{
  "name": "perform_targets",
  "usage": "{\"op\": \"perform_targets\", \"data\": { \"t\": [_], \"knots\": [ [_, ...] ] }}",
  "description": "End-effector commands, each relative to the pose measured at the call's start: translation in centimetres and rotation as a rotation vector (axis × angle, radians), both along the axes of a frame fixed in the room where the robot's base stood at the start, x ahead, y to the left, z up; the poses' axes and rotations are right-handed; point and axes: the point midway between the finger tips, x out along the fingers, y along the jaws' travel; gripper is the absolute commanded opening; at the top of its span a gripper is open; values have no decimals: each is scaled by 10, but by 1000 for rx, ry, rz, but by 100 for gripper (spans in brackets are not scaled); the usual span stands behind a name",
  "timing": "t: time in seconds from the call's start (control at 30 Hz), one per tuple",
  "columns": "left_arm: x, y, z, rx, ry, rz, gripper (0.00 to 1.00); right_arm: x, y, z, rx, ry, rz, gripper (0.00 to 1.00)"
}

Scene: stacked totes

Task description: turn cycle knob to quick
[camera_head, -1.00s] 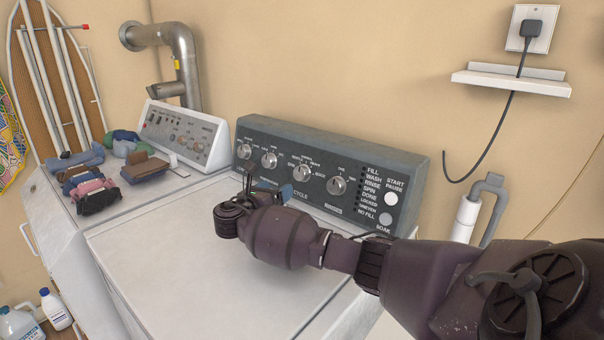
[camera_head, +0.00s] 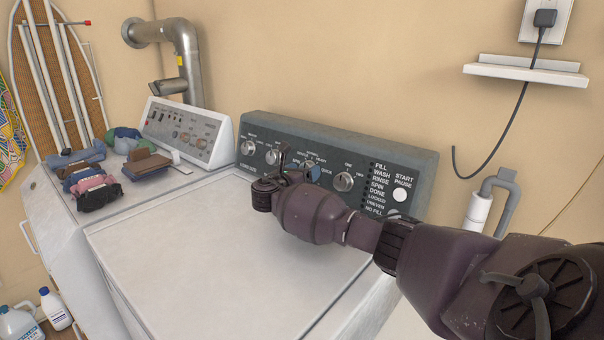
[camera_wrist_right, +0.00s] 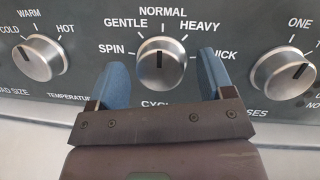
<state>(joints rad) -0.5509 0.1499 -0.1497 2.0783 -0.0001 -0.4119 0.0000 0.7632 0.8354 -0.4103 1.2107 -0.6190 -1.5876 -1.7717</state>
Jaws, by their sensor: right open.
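The cycle knob (camera_wrist_right: 160,64) is a round silver dial on the dark control panel (camera_wrist_right: 236,20). Its dark pointer mark points up, at about NORMAL. SPIN, GENTLE, NORMAL, HEAVY and QUICK are printed around it; QUICK is at its right, partly covered by a finger. My right gripper (camera_wrist_right: 164,76) is open, with one blue finger on each side of the knob; I cannot tell whether they touch it. In the head view, my right gripper (camera_head: 300,168) is in front of the panel and mostly hides the knob. My left gripper is not in view.
Neighbouring knobs are the temperature knob (camera_wrist_right: 39,59) at left and the rinses knob (camera_wrist_right: 283,72) at right. The white washer top (camera_head: 200,255) below is clear. Folded clothes (camera_head: 95,185) lie on the machine at left.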

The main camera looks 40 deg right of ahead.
Motion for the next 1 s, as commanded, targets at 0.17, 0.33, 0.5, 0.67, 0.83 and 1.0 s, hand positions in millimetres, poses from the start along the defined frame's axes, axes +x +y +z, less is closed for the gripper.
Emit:
{"op": "perform_targets", "data": {
  "t": [0.17, 0.33, 0.5, 0.67, 0.83, 1.0],
  "knots": [
    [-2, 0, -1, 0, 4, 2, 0, 0, 0, 1, 0, -1, 0, 74],
    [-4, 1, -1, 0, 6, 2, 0, 0, 0, 1, 0, -1, 0, 54],
    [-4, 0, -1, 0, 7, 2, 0, 0, 0, 0, 0, 0, 0, 28],
    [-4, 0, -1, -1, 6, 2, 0, 0, 0, 0, 1, -5, -2, 25],
    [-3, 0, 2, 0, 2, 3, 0, 0, 0, 1, 4, -41, -11, 25],
    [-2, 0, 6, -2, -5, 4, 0, 0, 1, 1, 12, -127, -34, 25]
  ]
}}
